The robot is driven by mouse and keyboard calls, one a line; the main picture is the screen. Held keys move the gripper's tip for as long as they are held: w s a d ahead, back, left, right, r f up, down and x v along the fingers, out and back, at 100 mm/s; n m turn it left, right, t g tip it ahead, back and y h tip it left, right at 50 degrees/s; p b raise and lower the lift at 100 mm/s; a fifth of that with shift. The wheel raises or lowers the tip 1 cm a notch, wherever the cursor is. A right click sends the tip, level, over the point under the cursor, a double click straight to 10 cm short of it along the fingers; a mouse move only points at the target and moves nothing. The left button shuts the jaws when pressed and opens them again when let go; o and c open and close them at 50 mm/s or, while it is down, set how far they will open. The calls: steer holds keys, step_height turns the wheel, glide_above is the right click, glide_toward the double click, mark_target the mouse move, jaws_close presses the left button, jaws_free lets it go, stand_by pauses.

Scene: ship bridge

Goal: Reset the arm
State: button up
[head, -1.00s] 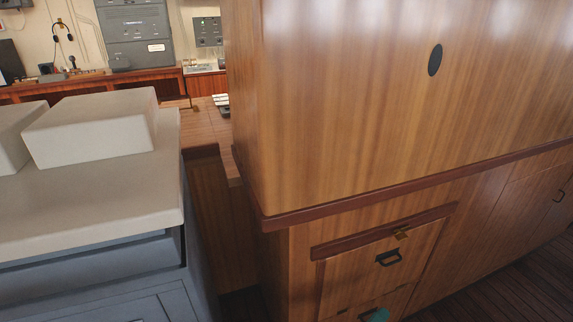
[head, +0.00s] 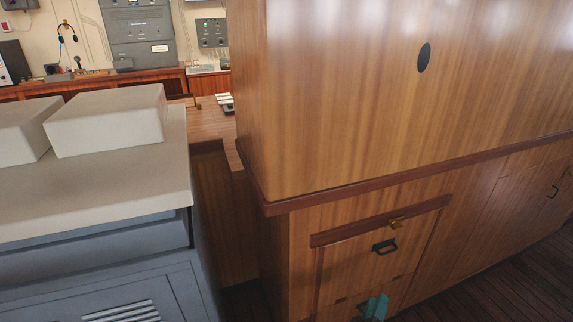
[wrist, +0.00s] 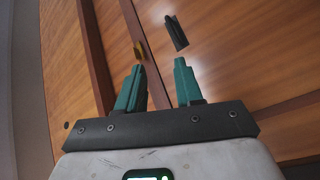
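My gripper (wrist: 157,84) shows in the wrist view with two teal fingers standing apart and nothing between them. The teal fingertips also show at the bottom edge of the head view (head: 375,306), in front of the lower wooden cabinet (head: 290,262). A drawer front with a black handle (head: 384,247) and a brass latch (head: 396,222) is just above them there. In the wrist view the black handle (wrist: 176,33) and the brass latch (wrist: 139,51) lie beyond the fingertips, apart from them. The rest of my arm is hidden in the head view.
A large wooden cabinet body (head: 340,110) fills the right side. A grey console (head: 100,205) with a pale top stands at left, with a narrow gap between. Dark plank floor (head: 520,275) is open at lower right. Instrument panels (head: 137,35) are on the back wall.

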steer(key=s+a+f+n+g+y, duration=0.1)
steer(key=s+a+g+y, duration=0.1)
steer(key=s+g+y, duration=0.85)
steer(key=s+d+r+m+g, duration=0.2)
steer(key=s+m, duration=0.1)
steer(key=s, duration=1.1)
steer(key=s+d+r+m+g, duration=0.3)
steer(key=s+m, duration=0.1)
steer(key=s, duration=1)
steer(key=shift+d+m+h, duration=0.15)
steer(key=shift+m+h, duration=0.15)
steer(key=shift+h, duration=0.15)
steer(key=shift+o, duration=0.5)
